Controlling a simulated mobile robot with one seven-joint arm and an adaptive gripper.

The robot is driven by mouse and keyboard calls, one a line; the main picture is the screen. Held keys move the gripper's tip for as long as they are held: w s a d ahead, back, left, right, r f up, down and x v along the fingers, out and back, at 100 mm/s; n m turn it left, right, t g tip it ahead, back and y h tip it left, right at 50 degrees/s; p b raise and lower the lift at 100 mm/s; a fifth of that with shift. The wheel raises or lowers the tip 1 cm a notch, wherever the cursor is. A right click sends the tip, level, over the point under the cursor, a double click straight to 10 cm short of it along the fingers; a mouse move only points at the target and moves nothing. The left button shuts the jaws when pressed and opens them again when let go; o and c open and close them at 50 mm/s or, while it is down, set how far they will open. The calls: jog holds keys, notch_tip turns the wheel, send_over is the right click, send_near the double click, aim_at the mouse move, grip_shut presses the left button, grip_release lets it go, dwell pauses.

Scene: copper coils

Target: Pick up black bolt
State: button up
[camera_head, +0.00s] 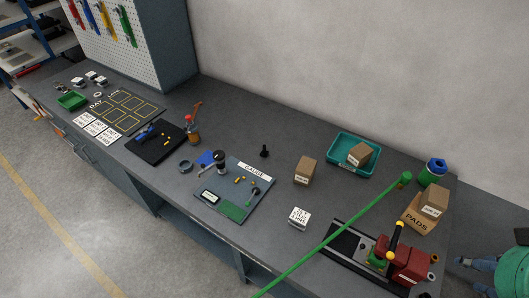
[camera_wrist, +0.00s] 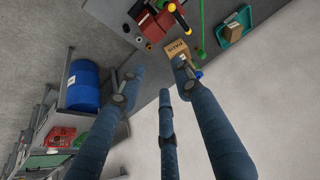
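The black bolt (camera_head: 264,151) stands upright on the dark workbench in the head view, behind the gauge board and left of a small cardboard box. It is small, with a wider base and a knob-like top. I cannot make it out in the wrist view. My gripper (camera_wrist: 160,78) shows in the wrist view with its three blue-grey fingers spread apart and nothing between them. It is open and empty, beyond the bench's right end and far from the bolt. Blue-grey finger parts also show at the lower right of the head view.
The gauge board (camera_head: 232,207) lies in front of the bolt. A cardboard box (camera_head: 305,170) and teal tray (camera_head: 338,163) stand right. A long green rod (camera_head: 340,232) crosses the bench near a red vise (camera_head: 408,262). The wall (camera_head: 330,60) rises behind.

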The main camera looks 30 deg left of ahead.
jog(key=shift+w+r, duration=0.1)
jog(key=w+a+r+n+g+p, duration=0.1)
jog(key=w+a+r+n, duration=0.3)
jog(key=w, duration=0.5)
jog(key=w+a+r+n+p, duration=0.1)
jog(key=w+a+r+n, duration=0.2)
jog(key=w+a+n, duration=0.4)
jog(key=w+a+f+n+g+y+p, duration=0.1)
jog(key=w+a+f+n+g+p, duration=0.15)
jog(key=w+a+n, duration=0.95)
jog(key=w+a+f+n, duration=0.1)
jog(key=w+a+f, duration=0.3)
jog(key=a, duration=0.4)
jog(key=w+a+f+n, duration=0.1)
jog(key=w+a+f, duration=0.3)
jog(key=a, duration=0.4)
jog(key=w+a+f+n, duration=0.1)
jog(key=w+a+f, duration=0.3)
jog(key=a, duration=0.4)
jog(key=s+a+f+n+g+h+p, duration=0.1)
jog(key=a+f+n, duration=0.7)
jog(key=a+f, duration=1.2)
jog(key=shift+s+a+n+g+p, duration=0.3)
jog(key=shift+s+a+g+p, duration=0.4)
jog(key=shift+s, duration=0.5)
